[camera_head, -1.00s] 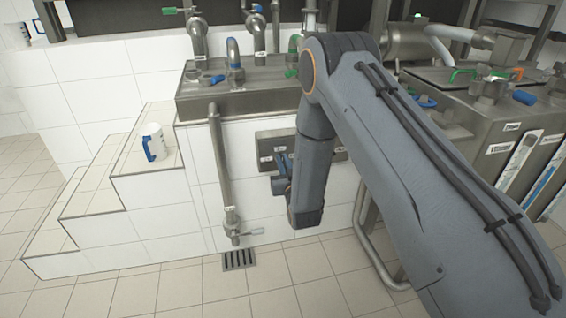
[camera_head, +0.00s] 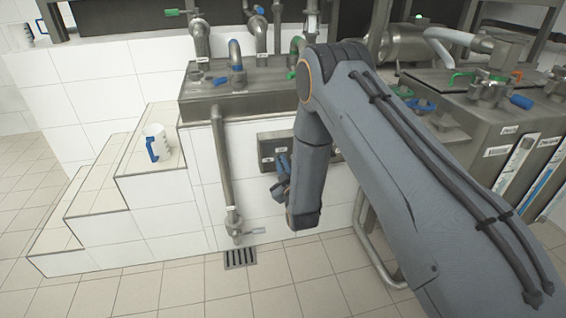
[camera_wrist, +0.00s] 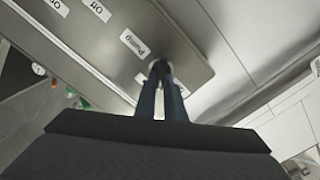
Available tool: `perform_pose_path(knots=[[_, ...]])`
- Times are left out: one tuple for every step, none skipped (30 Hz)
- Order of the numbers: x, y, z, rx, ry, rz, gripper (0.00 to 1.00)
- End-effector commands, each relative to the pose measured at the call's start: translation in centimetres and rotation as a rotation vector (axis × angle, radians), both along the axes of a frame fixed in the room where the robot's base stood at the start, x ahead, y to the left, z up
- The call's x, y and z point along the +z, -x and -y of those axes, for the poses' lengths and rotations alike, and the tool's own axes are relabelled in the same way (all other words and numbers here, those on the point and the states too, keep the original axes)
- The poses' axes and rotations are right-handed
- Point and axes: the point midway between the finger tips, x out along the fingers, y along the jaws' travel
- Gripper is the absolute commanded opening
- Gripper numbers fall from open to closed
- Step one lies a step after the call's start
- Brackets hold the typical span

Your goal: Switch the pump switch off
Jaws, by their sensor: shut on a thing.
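The metal switch panel (camera_head: 267,141) is on the white tiled wall, partly hidden behind my arm. In the wrist view the panel (camera_wrist: 165,20) fills the upper middle, with a "Pump" label (camera_wrist: 132,43) just left of my fingertips. My gripper (camera_wrist: 161,72) has its two dark blue fingers close together, shut on a small rounded thing at the panel face beside that label. This looks like the pump switch, but the fingers hide most of it, so its setting cannot be told. In the head view my gripper (camera_head: 283,168) is in front of the panel.
Left of the panel a vertical pipe (camera_head: 223,160) runs down to a valve (camera_head: 236,226) above a floor drain (camera_head: 240,258). A white-and-blue jug (camera_head: 156,143) stands on the tiled steps. A metal tank (camera_head: 500,140) stands at the right.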

Motion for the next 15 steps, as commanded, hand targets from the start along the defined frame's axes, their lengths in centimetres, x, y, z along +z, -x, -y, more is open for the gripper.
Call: perform_pose_path(knots=[[-0.01, 0.05, 0.01, -0.001, 0.043, 0.011, 0.00], [-0.02, 0.06, -0.02, -0.001, 0.069, 0.019, 0.00], [-0.04, 0.06, -0.04, -0.001, 0.106, 0.030, 0.00], [-0.07, 0.07, -0.06, -0.001, 0.133, 0.037, 0.00], [-0.10, 0.08, -0.08, -0.001, 0.161, 0.045, 0.00], [-0.15, 0.09, -0.11, -0.001, 0.197, 0.055, 0.00], [-0.18, 0.10, -0.13, -0.001, 0.224, 0.063, 0.00], [-0.22, 0.12, -0.15, -0.001, 0.252, 0.071, 0.00], [-0.27, 0.12, -0.17, -0.001, 0.289, 0.081, 0.00], [-0.31, 0.12, -0.18, -0.001, 0.316, 0.089, 0.00], [-0.34, 0.13, -0.21, -0.001, 0.344, 0.097, 0.00], [-0.37, 0.13, -0.22, -0.001, 0.380, 0.108, 0.00], [-0.40, 0.13, -0.24, -0.001, 0.407, 0.115, 0.00], [-0.42, 0.13, -0.26, -0.001, 0.435, 0.123, 0.00], [-0.45, 0.13, -0.27, -0.001, 0.470, 0.134, 0.00]])
